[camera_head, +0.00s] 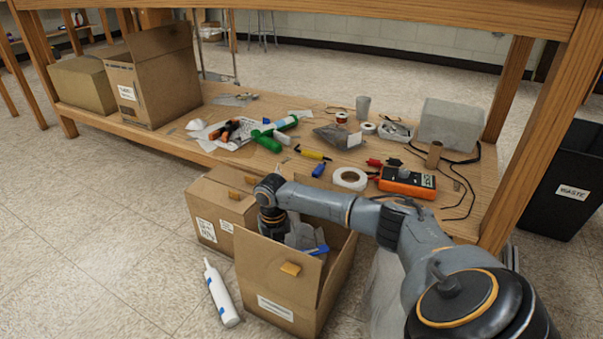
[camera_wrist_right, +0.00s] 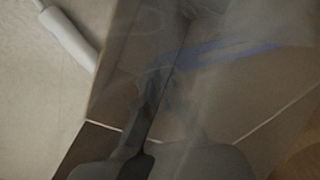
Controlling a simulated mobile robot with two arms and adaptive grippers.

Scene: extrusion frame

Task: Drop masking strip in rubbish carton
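An open cardboard carton (camera_head: 275,305) stands on the floor in front of the low shelf. My right arm comes in from the right, and its wrist is over the carton. My right gripper (camera_head: 300,236) is inside the carton mouth, partly hidden by my arm and the carton wall. A blue strip (camera_head: 316,250) shows beside it within the carton mouth. In the right wrist view the blue strip (camera_wrist_right: 235,47) is faint and hazy, above the dark fingers (camera_wrist_right: 146,150). I cannot tell whether the fingers touch it or are closed. My left gripper is out of view.
A white tube with blue bands (camera_head: 222,293) lies on the floor left of the carton. A closed box (camera_head: 215,205) stands behind it. The shelf (camera_head: 270,165) holds tools, tape rolls and a multimeter (camera_head: 407,182). A black waste bin (camera_head: 565,185) stands far right.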

